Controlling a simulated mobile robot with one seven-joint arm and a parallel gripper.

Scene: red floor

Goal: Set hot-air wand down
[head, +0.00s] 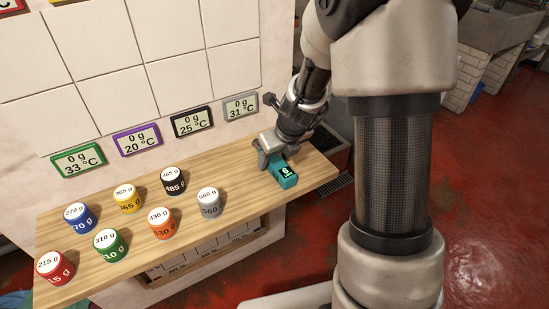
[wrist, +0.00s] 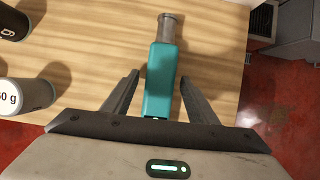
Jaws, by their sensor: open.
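The hot-air wand is a teal block with a small screen (head: 286,174) at the right end of the wooden shelf in the head view. In the wrist view the teal wand (wrist: 162,75) lies on the wood with its grey metal nozzle pointing away from me. My gripper (wrist: 161,88) is open, with one finger on each side of the wand and visible gaps between them. In the head view my gripper (head: 270,152) is low over the shelf at the wand's rear. The wand's rear end is partly hidden by my gripper.
Several labelled weights stand on the wooden shelf (head: 145,193); the grey one (head: 209,203) is nearest the wand. Small scale-and-temperature displays (head: 192,121) line the tiled wall behind. The shelf's right edge is close to the wand, with red floor (head: 490,200) beyond.

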